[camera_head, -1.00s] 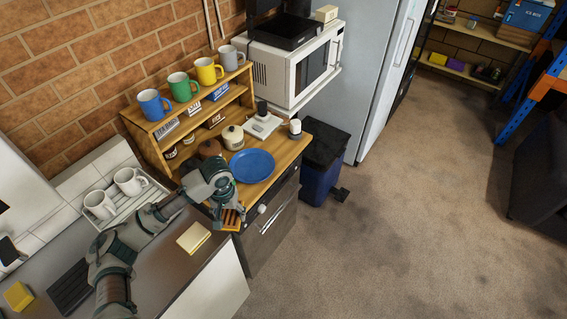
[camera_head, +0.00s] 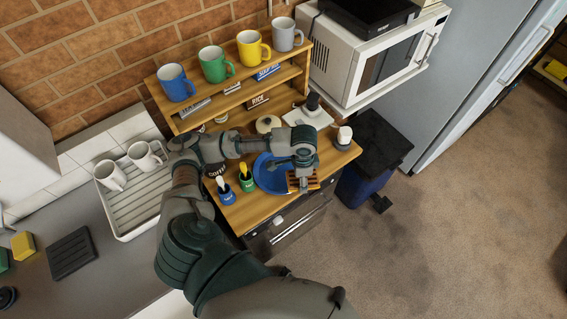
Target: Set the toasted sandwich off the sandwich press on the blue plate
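The blue plate (camera_head: 267,178) lies on the wooden worktop, partly covered by my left arm. My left gripper (camera_head: 303,176) points down at the plate's right side. It appears shut on the toasted sandwich (camera_head: 301,185), which is brown-orange with dark grill stripes. The sandwich overlaps the plate's right front rim in the picture; I cannot tell whether it touches the plate. I cannot identify the sandwich press with certainty; a dark ribbed slab (camera_head: 71,253) lies on the grey counter at the left. My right gripper is not in view.
Small blue (camera_head: 226,192) and green (camera_head: 246,179) pots stand left of the plate. A shelf with several mugs and a white microwave (camera_head: 370,62) rise at the back. A dish rack (camera_head: 135,205) stands left.

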